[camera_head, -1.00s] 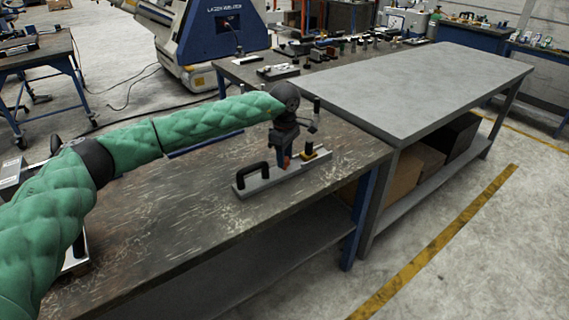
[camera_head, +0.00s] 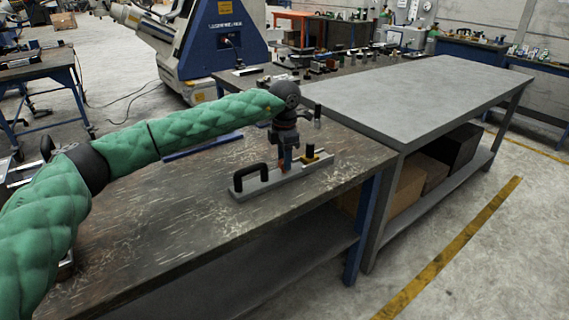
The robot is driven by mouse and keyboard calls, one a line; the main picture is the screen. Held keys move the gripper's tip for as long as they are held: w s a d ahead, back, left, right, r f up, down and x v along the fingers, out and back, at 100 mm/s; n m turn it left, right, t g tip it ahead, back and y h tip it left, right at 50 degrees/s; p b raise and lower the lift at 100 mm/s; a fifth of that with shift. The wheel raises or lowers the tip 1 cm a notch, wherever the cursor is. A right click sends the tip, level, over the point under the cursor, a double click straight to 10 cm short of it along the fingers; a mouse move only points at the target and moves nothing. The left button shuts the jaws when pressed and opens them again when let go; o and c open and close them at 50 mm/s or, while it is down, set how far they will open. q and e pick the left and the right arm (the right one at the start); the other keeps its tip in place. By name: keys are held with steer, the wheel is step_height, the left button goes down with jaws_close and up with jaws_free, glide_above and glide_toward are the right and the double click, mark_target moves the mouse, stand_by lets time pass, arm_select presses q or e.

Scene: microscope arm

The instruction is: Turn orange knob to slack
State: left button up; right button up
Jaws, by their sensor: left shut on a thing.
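My left gripper (camera_head: 286,163) points down over a grey base plate (camera_head: 262,186) on the worn workbench. It is shut on the orange knob (camera_head: 283,167), of which only a small orange part shows between and below the fingers. The plate has a black arched handle (camera_head: 250,173) at its left end. A black post with a yellow ring (camera_head: 310,152) stands just right of the gripper. My green-sleeved left arm comes in from the left. My right gripper is not in view.
A grey-topped table (camera_head: 420,88) adjoins the workbench (camera_head: 165,210) at the right, with boxes (camera_head: 405,190) on its lower shelf. A blue machine (camera_head: 225,38) stands behind.

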arm_select(q)
steer(key=shift+f+n, duration=0.1)
steer(key=shift+n, duration=0.4)
steer(key=n+b, duration=0.2)
steer(key=n, duration=0.2)
steer(key=shift+n, duration=0.3)
steer(key=n+b, duration=0.1)
steer(key=n, duration=0.4)
steer(key=shift+n+b, duration=0.3)
steer(key=shift+n, duration=0.1)
steer(key=o, duration=1)
steer(key=shift+c, duration=0.2)
steer(key=shift+r, duration=0.2)
step_height(320, 180, up, 7)
steer(key=shift+w, duration=0.1)
steer(key=shift+r, duration=0.3)
